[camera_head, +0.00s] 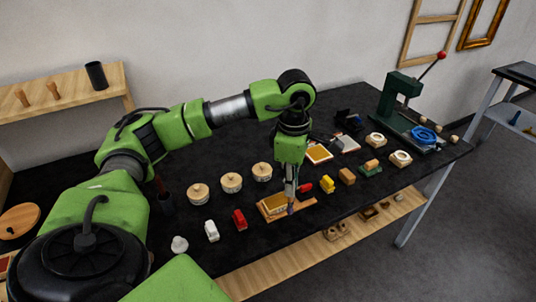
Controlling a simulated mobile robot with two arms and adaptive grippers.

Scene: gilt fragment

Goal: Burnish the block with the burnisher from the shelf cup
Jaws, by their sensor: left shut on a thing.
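My left gripper (290,187) points down over the middle of the bench and is shut on a thin tool, likely the burnisher (290,208), whose dark bluish tip shows below the fingers. The gilt block (273,203) lies on a wooden board (303,211) directly under and beside the gripper. The tool's tip is at the block's right end; I cannot tell whether it touches. The shelf cup (96,76), dark and upright, stands on the wall shelf at the upper left; no tool shows above its rim. My right gripper is not in view.
A green press (397,97) is at the far right.

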